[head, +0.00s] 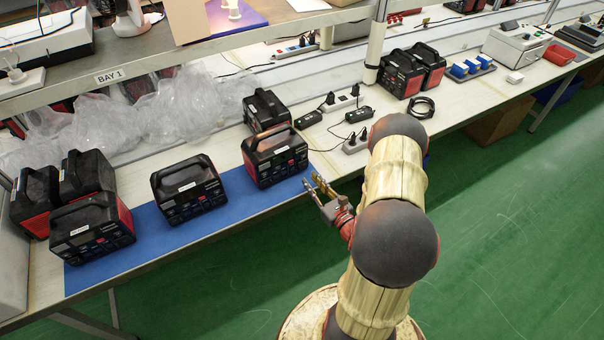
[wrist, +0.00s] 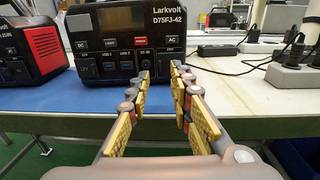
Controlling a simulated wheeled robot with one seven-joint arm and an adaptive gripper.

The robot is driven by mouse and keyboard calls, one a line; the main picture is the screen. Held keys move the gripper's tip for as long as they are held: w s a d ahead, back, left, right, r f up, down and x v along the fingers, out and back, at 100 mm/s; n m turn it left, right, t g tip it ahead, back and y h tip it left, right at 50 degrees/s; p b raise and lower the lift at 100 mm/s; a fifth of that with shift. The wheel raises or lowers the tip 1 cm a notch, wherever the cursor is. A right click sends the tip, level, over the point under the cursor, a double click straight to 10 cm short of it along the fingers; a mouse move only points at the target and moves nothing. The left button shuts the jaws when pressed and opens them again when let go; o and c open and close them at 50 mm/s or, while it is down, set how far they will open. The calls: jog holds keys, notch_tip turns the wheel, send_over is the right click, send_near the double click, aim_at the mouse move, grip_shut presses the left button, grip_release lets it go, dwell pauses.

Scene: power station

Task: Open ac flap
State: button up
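A black power station with red sides (head: 276,158) stands on the blue mat, and its front faces my gripper. In the wrist view the power station (wrist: 125,22) reads "Larkvolt D75FJ-42", with DC, LIGHT, USB and AC markings. The AC section (wrist: 171,42) is at the right of its front; the flap there looks closed, but small detail is hard to make out. My gripper (head: 316,186) is just in front of the station's right side. In the wrist view my gripper (wrist: 161,72) is open and empty, its fingertips apart below the AC label, with no clear contact.
Another power station (head: 188,188) stands left on the blue mat (head: 150,242), with several more around. Power strips, adapters and cables (head: 345,120) lie to the right. Plastic wrap (head: 165,105) is behind. The green floor in front of the bench is open.

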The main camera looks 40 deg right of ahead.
aim_at(301, 169)
jog(key=shift+w+d+b, duration=0.25)
jog(key=shift+w+b, duration=0.05)
jog(key=shift+w, duration=1.1)
jog(key=shift+w+d+b, duration=0.2)
jog(key=shift+w+b, duration=0.05)
jog(key=shift+w, duration=1.1)
jog(key=shift+c, duration=1.4)
grip_shut()
